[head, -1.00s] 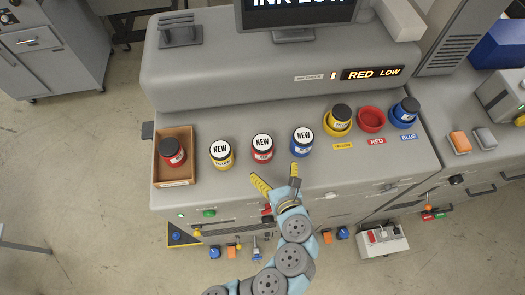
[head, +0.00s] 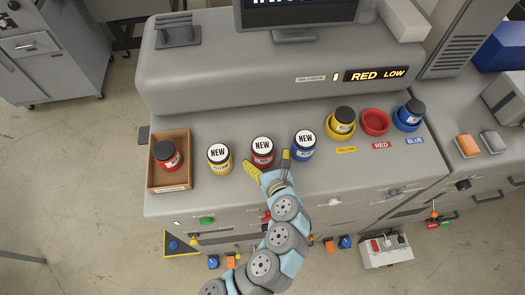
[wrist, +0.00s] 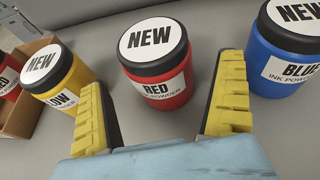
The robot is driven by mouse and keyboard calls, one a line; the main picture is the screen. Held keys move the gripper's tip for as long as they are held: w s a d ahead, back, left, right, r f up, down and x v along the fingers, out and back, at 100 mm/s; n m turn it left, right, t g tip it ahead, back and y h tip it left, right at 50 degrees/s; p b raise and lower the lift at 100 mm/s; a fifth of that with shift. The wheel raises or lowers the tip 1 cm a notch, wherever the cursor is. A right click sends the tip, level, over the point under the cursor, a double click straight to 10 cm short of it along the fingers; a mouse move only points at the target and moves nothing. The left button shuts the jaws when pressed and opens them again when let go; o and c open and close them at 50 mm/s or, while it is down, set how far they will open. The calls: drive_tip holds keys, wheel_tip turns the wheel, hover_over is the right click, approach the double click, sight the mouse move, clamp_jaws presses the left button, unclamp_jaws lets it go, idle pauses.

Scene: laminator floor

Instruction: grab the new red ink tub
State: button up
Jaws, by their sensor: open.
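The new red ink tub (head: 262,150) stands upright on the grey machine top, with a white NEW lid label. In the wrist view the red tub (wrist: 157,65) is ahead of and between the fingers, its front label reading RED. My gripper (head: 268,164) is open and empty, just on the near side of the tub. Its yellow-padded fingers (wrist: 163,105) point toward the tub, with the left finger in the gap beside the yellow tub and the right one beside the blue tub. I cannot tell whether a finger touches anything.
The new yellow tub (head: 219,158) is close on the left and the new blue tub (head: 303,145) close on the right. A wooden box (head: 153,180) holds another red tub. An empty red holder (head: 375,122) sits between the yellow and blue holders.

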drive_tip(key=x, duration=0.2)
drive_tip(key=shift+w+a+p, duration=0.2)
drive_tip(key=shift+w+p, duration=0.15)
drive_tip(key=shift+w+f, duration=0.25)
drive_tip(key=shift+w, duration=0.2)
drive_tip(key=shift+c, duration=0.3)
drive_tip(key=c, duration=1.2)
